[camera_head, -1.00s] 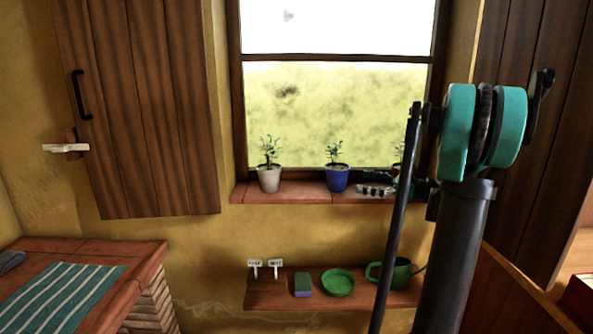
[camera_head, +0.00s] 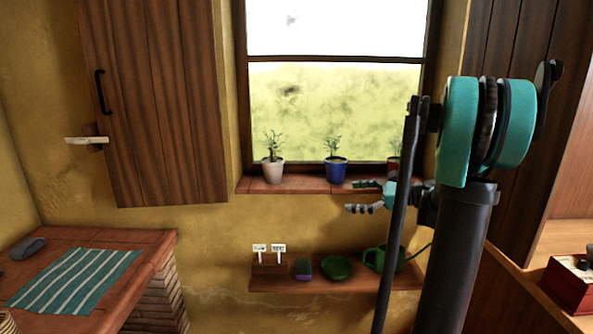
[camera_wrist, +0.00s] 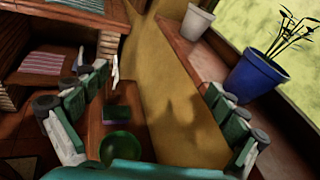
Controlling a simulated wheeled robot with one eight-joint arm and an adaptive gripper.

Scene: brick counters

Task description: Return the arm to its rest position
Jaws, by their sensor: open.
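My arm stands at the right of the head view, with its teal joint (camera_head: 487,130) near the window's right side. My gripper (camera_head: 354,197) is open and empty in front of the window sill (camera_head: 300,184), with its fingers pointing left. In the wrist view my gripper (camera_wrist: 155,80) shows its two fingers spread wide with nothing between them. The blue pot (camera_head: 336,171) with a plant stands on the sill just left of and behind the fingers. It also shows in the wrist view (camera_wrist: 256,78), beyond the right finger.
A white pot (camera_head: 271,172) and a partly hidden pot (camera_head: 394,165) stand on the sill. Below, a wooden shelf (camera_head: 310,288) holds a sponge (camera_head: 303,268), a green saucer (camera_head: 337,268) and a green watering can (camera_head: 385,260). A brick counter with a striped cloth (camera_head: 75,280) is at left.

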